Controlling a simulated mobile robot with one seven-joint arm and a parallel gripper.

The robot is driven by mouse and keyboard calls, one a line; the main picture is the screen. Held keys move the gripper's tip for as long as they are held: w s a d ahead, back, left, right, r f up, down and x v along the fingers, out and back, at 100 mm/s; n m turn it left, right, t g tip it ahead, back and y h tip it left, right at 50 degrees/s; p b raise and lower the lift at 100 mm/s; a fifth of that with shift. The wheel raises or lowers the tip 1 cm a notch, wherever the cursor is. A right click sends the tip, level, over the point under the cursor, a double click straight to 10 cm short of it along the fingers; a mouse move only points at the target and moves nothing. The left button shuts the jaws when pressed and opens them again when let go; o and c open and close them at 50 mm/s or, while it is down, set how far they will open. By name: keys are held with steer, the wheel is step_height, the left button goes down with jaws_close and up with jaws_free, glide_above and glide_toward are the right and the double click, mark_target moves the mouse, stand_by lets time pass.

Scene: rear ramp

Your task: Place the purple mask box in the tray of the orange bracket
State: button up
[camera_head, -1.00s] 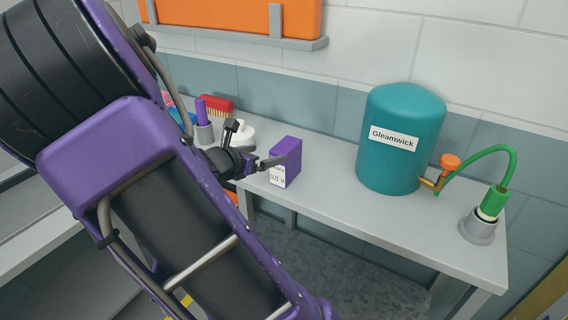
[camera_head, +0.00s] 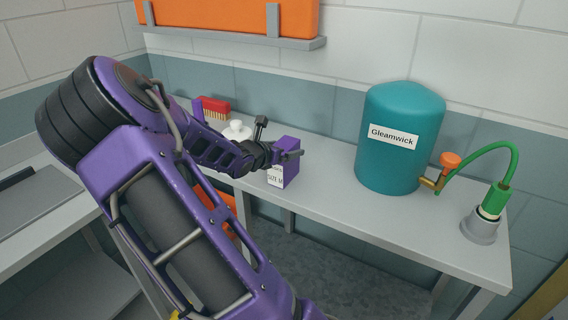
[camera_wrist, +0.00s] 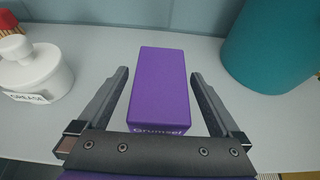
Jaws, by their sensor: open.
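The purple mask box (camera_head: 290,172) stands upright on the grey bench, with a white size label on its front. My gripper (camera_head: 288,156) is at the box's upper part in the head view. In the wrist view my gripper (camera_wrist: 159,73) is open, with one finger on each side of the purple box (camera_wrist: 159,85) and a visible gap at both sides. An orange panel (camera_head: 225,14) hangs on the wall above the bench, with a grey ledge (camera_head: 240,38) along its bottom, seemingly the bracket and its tray. The ledge's inside is hidden.
A teal Gleamwick tank (camera_head: 400,140) stands right of the box, with an orange-knobbed tap and green hose running to a grey holder (camera_head: 480,228). A white grease jar (camera_wrist: 34,72) and red brush (camera_head: 214,107) stand left. The bench (camera_head: 350,215) is bare in front of the tank.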

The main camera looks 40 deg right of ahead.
jaws_close()
stand_by(0.4)
